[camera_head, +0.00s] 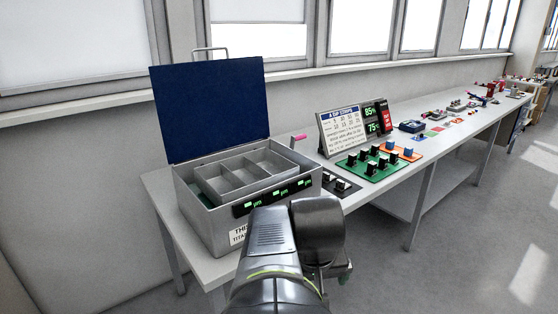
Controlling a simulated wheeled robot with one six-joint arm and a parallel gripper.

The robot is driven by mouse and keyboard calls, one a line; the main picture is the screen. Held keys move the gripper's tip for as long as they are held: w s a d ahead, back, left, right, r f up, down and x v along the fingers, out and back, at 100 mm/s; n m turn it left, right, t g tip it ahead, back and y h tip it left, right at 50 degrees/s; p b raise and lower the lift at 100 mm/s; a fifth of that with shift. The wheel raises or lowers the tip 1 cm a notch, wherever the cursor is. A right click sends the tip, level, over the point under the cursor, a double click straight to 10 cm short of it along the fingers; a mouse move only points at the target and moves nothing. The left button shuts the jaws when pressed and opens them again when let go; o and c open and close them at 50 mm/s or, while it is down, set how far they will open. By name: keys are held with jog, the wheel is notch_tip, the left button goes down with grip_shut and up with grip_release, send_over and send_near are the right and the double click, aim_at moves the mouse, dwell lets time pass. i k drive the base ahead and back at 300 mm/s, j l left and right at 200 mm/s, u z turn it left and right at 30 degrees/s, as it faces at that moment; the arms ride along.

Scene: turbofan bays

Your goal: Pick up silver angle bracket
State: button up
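I cannot make out a silver angle bracket for certain; the small parts along the bench are too tiny to tell apart, and my arm hides part of the near bench and floor. My grey metal arm reaches up from the bottom centre, in front of the bench's near edge. Its end bends down on the right, and the gripper fingers do not show, so I cannot see whether they hold anything.
A grey box (205,230) with a raised blue lid (212,110) and a divided tray stands at the near end of the long white bench (160,190). Beyond it are a sign board (345,135), a green board (352,168) with black pieces, and several small items. Floor (470,230) at right is clear.

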aim_at(341, 186)
jog(key=z, duration=0.55)
jog(key=i+l+u, duration=0.2)
jog(key=i+l, duration=0.15)
jog(key=i+l+u, duration=0.2)
jog(key=l, duration=0.25)
jog(key=i+l+u, duration=0.15)
jog(key=i+l, duration=0.25)
jog(key=l, duration=0.1)
